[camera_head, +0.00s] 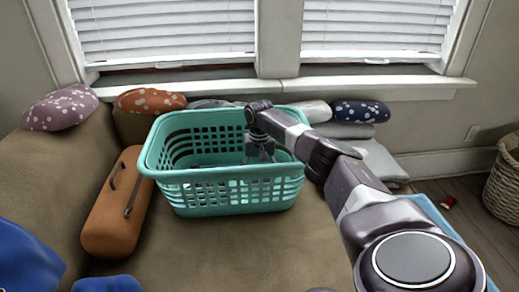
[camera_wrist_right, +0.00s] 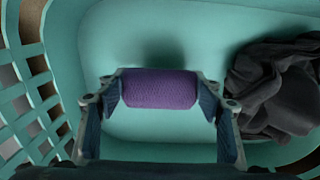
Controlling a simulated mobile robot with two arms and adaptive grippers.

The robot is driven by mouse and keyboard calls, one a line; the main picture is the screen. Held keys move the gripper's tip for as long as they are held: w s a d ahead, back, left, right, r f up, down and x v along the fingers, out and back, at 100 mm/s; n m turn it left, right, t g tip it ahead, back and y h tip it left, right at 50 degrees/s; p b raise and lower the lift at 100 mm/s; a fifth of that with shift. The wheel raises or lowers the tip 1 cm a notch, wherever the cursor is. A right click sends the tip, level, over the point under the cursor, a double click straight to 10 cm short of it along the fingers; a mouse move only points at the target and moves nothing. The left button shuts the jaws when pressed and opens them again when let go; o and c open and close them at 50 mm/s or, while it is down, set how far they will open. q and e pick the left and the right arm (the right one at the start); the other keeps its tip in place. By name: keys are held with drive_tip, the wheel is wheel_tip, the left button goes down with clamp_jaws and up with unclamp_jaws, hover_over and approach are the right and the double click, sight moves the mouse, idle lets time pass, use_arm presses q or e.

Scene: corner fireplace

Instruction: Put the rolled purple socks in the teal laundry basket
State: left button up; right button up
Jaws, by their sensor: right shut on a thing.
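The teal laundry basket (camera_head: 233,190) stands upright on the brown couch. My right gripper (camera_head: 260,153) reaches down inside the basket, towards its right part. In the right wrist view the rolled purple socks (camera_wrist_right: 160,89) sit between the fingertips of my right gripper (camera_wrist_right: 160,95), which is shut on them. The basket's floor (camera_wrist_right: 130,30) shows beyond the roll with a dark shadow on it. I cannot tell whether the roll touches the floor. My left gripper is not in view.
Dark crumpled cloth (camera_wrist_right: 275,90) lies in the basket to the right of the socks. An orange bolster (camera_head: 117,205) lies left of the basket. Patterned rolled items (camera_head: 150,100) line the back by the window sill. A wicker basket (camera_head: 503,180) stands at the far right.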

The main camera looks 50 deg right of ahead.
drive_tip(key=shift+f, duration=0.4)
drive_tip(key=o, duration=1.1)
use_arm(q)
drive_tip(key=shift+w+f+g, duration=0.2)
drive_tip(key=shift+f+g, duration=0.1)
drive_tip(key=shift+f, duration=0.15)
use_arm(e)
drive_tip(key=shift+r, duration=0.15)
